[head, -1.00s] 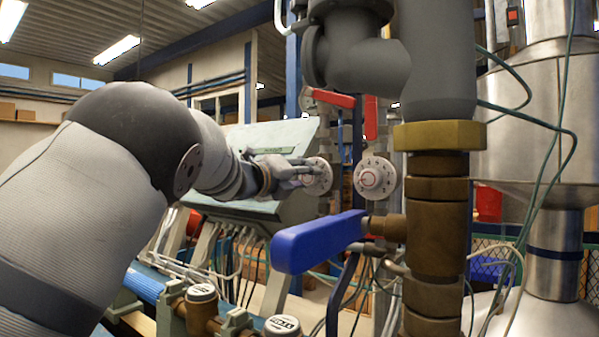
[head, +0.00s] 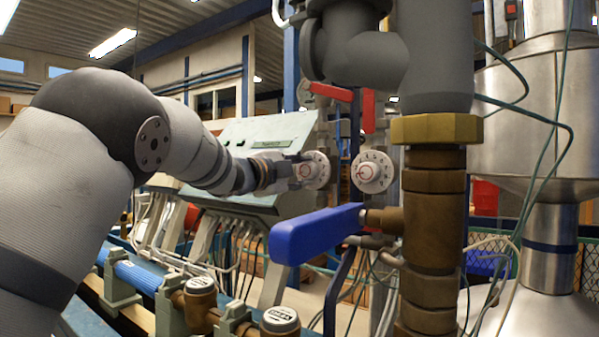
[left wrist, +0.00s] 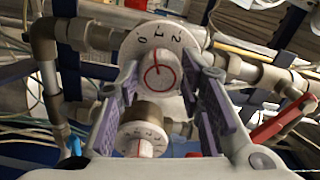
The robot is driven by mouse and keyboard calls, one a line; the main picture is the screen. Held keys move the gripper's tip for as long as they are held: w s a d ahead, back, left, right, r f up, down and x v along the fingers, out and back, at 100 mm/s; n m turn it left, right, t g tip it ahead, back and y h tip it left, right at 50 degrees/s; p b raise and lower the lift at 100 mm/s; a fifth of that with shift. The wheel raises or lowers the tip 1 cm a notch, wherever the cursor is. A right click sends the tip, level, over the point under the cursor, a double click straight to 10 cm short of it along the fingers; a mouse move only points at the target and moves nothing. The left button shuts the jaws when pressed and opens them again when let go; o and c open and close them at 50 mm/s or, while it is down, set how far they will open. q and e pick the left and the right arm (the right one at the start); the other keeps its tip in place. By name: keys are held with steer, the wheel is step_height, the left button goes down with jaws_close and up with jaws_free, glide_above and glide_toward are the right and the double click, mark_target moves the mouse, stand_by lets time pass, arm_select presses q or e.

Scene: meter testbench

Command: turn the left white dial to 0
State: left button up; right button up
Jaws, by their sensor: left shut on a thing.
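The left white dial (head: 315,170) is a round white disc with dark numerals and a red-marked centre knob, mounted on a grey valve. My left gripper (head: 296,173) comes in from the left and is shut on its knob. In the left wrist view the dial (left wrist: 158,60) is at the top, with the numerals 0, 1 and 2 along its rim. There the gripper's fingers (left wrist: 162,88) stand on either side of the knob. A second white dial (head: 372,172) is just to the right in the head view. My right gripper is not in view.
A blue lever handle (head: 315,236) juts out in front, below the dials. A thick brown and grey pipe (head: 433,200) stands to the right. Red handles (head: 333,95) are above the dials. A sloped green-grey console (head: 270,135) is behind my left arm.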

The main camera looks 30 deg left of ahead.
arm_select(q)
steer(key=shift+n, duration=1.9)
steer(key=shift+d, duration=0.1)
steer(key=o, duration=1.2)
steer(key=shift+c, duration=0.2)
steer(key=s+a, duration=0.1)
steer(key=s, duration=1.1)
steer(key=shift+a, duration=0.35)
